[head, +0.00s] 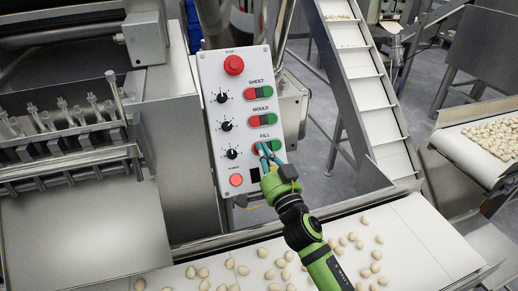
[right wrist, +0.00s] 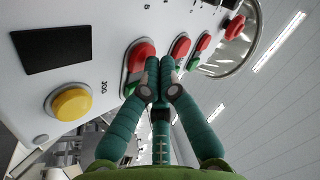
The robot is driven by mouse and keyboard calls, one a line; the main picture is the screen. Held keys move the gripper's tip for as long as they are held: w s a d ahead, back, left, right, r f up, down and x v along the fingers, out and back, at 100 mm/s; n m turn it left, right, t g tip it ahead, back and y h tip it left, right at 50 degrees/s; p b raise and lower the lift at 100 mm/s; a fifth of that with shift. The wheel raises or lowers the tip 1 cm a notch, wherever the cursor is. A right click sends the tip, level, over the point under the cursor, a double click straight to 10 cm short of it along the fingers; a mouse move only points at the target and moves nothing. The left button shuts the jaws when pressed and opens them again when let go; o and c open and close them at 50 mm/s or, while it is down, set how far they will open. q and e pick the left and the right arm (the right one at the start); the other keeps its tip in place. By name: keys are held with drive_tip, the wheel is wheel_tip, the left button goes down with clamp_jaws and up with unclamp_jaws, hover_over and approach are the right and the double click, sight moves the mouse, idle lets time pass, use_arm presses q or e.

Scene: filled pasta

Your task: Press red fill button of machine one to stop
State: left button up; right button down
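The control panel (head: 208,80) of the machine stands upright, with red and green button pairs labelled SHEET, MOULD and FILL. The FILL pair is the lowest; its red button (right wrist: 140,54) is at the left, its green part (right wrist: 130,86) partly hidden by my fingers. My right gripper (head: 265,150) is shut and empty, its fingertips together. In the right wrist view the fingertips (right wrist: 160,65) overlap the edge of the red FILL button; I cannot tell whether they touch it. My left gripper is not in view.
A large red stop button (head: 234,65) tops the panel. Black dials (head: 228,126) line its left side. A yellow button (right wrist: 72,103) is near a dark display (right wrist: 50,48). A conveyor (head: 415,240) with filled pasta lies below my arm.

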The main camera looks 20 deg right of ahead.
drive_tip(key=shift+w, duration=0.15)
idle(0.5)
drive_tip(key=shift+s+r+p, duration=0.3)
drive_tip(key=shift+s+p, duration=0.15)
drive_tip(key=shift+s, duration=0.25)
drive_tip(key=shift+r, duration=0.1)
drive_tip(key=s+p, duration=0.1)
drive_tip(key=s+r+p, duration=0.2)
drive_tip(key=s, duration=0.1)
drive_tip(key=shift+s+d+r, duration=0.1)
drive_tip(key=shift+r, duration=0.15)
idle(0.5)
